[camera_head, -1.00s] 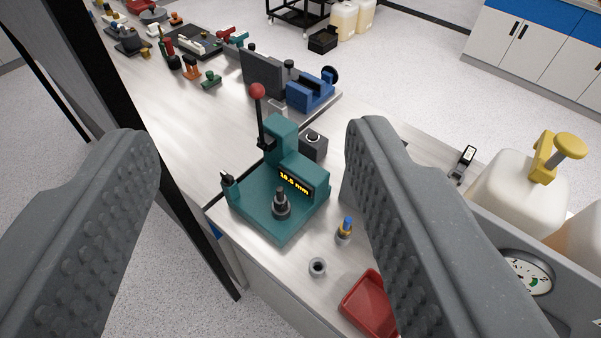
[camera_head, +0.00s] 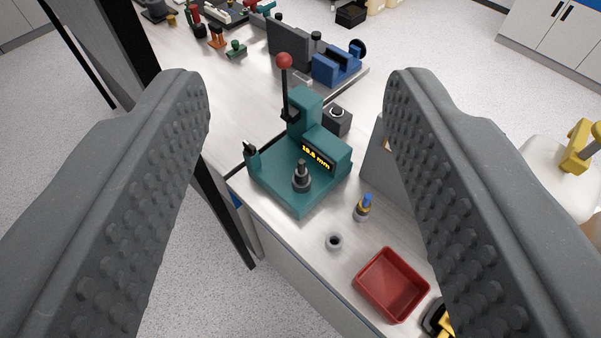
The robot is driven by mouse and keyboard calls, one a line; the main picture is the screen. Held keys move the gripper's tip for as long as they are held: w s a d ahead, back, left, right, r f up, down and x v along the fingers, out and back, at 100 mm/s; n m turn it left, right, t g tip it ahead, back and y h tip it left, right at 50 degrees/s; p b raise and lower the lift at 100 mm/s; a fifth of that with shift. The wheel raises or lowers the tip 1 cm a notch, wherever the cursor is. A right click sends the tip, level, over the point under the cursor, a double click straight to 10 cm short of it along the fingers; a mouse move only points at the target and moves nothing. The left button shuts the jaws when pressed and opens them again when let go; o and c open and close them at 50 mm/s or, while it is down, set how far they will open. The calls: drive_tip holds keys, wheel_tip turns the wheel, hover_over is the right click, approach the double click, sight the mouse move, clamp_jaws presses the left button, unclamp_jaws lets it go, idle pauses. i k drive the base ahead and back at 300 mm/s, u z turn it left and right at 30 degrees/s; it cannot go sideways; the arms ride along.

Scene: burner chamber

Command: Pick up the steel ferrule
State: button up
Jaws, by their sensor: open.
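The steel ferrule (camera_head: 334,241) is a small grey ring-like cylinder with a dark hole. It stands on the pale bench top, near the bench's front edge, between the teal device and the red tray. My gripper (camera_head: 297,85) is open and empty. Its two grey, studded fingers frame the left and right of the view. The ferrule shows in the gap between them, farther off on the bench, and neither finger touches it.
A teal gauge (camera_head: 300,180) with a red-knobbed lever and a lit display stands behind the ferrule. A small blue-tipped fitting (camera_head: 363,208) stands to its right. A red tray (camera_head: 361,285) lies nearer. A dark post (camera_head: 200,150) rises at left.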

sight(302, 172)
drive_tip(key=z, duration=2.95)
drive_tip(key=k, duration=1.35)
drive_tip(key=u, duration=2.05)
drive_tip(key=i, duration=0.8)
drive_tip(key=u, duration=0.05)
